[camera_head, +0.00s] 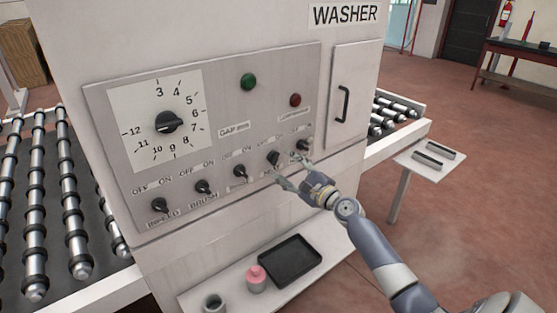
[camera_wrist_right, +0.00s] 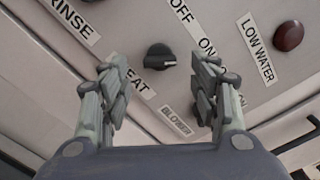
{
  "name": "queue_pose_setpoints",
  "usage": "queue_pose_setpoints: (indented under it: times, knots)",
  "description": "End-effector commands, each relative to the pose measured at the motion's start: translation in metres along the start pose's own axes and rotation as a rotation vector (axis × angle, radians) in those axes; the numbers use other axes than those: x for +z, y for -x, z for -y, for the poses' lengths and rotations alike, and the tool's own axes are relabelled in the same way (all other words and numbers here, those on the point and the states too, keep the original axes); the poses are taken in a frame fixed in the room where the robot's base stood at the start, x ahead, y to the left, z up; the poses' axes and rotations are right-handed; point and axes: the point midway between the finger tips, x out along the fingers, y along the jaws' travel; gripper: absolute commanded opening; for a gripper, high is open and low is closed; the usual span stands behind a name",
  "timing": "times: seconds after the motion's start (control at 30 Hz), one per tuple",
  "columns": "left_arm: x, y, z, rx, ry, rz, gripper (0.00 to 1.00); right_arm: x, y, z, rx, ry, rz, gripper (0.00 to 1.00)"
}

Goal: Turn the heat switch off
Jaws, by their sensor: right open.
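The heat switch (camera_head: 273,158) is a black rotary knob in the lower row of the washer's grey control panel. In the right wrist view the heat switch (camera_wrist_right: 160,56) lies between and just beyond the fingertips, with its pale mark toward the right, the ON side. My right gripper (camera_head: 292,171) is open and empty in front of the panel, and its spread fingers show in the wrist view (camera_wrist_right: 157,70). The left finger covers part of the HEAT label (camera_wrist_right: 139,86). I cannot tell whether a finger touches the panel. My left gripper is not in view.
The blower switch (camera_head: 303,145) is close by on the right, partly behind a finger in the wrist view. Other knobs (camera_head: 204,187) continue leftward. A red button (camera_head: 295,100) and green button (camera_head: 248,82) sit above.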

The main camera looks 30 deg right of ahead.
Motion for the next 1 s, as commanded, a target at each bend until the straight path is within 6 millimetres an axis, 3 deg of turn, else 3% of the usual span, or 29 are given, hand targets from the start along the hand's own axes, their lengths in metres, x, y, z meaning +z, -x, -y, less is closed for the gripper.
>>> queue_pose_setpoints:
  times: [0.3,0.73,0.77,0.93,1.0]
  knots:
    - [-0.012,0.0,0.002,-0.002,0.001,-0.018,0.4,0.0,-0.041,0.0,-0.001,-0.001,0.0,0.56]
    - [-0.015,0.0,-0.001,0.001,0.002,-0.023,0.4,0.0,-0.049,-0.001,0.001,0.0,0.0,0.56]
    - [-0.015,0.0,-0.001,0.002,0.003,-0.023,0.4,0.0,-0.049,-0.001,0.001,0.0,0.0,0.54]
    - [-0.014,0.0,-0.002,0.002,0.003,-0.02,0.4,0.0,-0.049,-0.001,0.001,0.001,-0.001,0.16]
    - [-0.013,0.0,-0.002,0.002,0.003,-0.019,0.4,0.0,-0.049,-0.001,0.001,0.001,-0.001,0.12]
